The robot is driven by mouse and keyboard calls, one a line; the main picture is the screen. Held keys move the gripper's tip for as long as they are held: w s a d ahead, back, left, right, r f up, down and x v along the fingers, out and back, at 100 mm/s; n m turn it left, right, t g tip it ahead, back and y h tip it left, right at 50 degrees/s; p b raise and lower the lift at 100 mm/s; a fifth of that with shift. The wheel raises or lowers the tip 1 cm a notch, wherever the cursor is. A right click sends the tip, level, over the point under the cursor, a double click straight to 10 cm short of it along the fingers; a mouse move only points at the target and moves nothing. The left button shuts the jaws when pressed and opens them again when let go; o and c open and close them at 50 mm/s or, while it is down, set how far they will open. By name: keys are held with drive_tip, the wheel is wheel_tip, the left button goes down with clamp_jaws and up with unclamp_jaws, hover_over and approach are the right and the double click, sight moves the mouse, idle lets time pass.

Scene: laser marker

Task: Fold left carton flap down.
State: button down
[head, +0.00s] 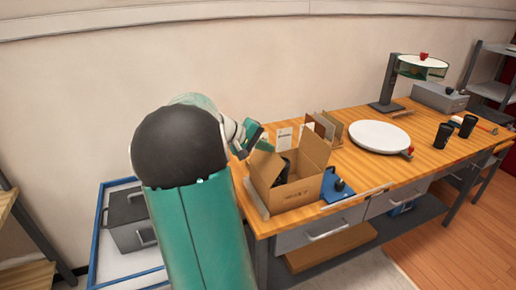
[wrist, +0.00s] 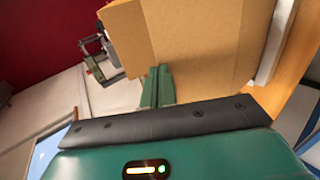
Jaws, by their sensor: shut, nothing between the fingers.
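The open brown carton (head: 290,195) stands at the left end of the wooden workbench, with something dark inside it. Its left flap (head: 267,162) sticks up beside my gripper, and its right flap (head: 314,149) stands up too. My gripper (head: 252,141) is over the carton's left side, partly hidden by my arm. In the wrist view, my gripper's green fingers (wrist: 157,87) are together and empty. Cardboard of the carton (wrist: 200,50) fills the middle just beyond the fingertips. I cannot tell whether they touch it.
A blue device (head: 335,186) with a black knob sits right of the carton. Farther right are a round white turntable (head: 379,136), a laser marker stand (head: 388,88) and black cups (head: 443,135). A blue-rimmed tray (head: 96,235) holding a grey case (head: 130,220) is at the left.

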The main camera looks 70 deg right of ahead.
sight(286, 167)
drive_tip(key=shift+s+d+f+t+y, duration=0.25)
drive_tip(key=shift+s+d+t+y, duration=0.25)
drive_tip(key=shift+t+y, duration=0.05)
drive_tip(key=shift+s+d+f+t+y, duration=0.2)
drive_tip(key=shift+s+d+t+y, duration=0.25)
drive_tip(key=shift+s+t+y, duration=0.1)
drive_tip(key=d+f+t+y, duration=0.1)
drive_tip(key=s+f+t+y, duration=0.1)
drive_tip(key=s+d+f+t+y, duration=0.1)
drive_tip(key=t+y, duration=0.1)
drive_tip(key=shift+s+d+f, duration=0.25)
drive_tip(key=shift+d+f, duration=0.05)
drive_tip(key=shift+f, duration=0.1)
drive_tip(key=shift+d+f+t+y, duration=0.15)
drive_tip(key=shift+f+t+y, duration=0.3)
drive_tip(key=shift+t+y, duration=0.05)
drive_tip(key=shift+s+d+f, duration=0.1)
drive_tip(key=shift+s+f, duration=0.1)
drive_tip(key=shift+f, duration=0.3)
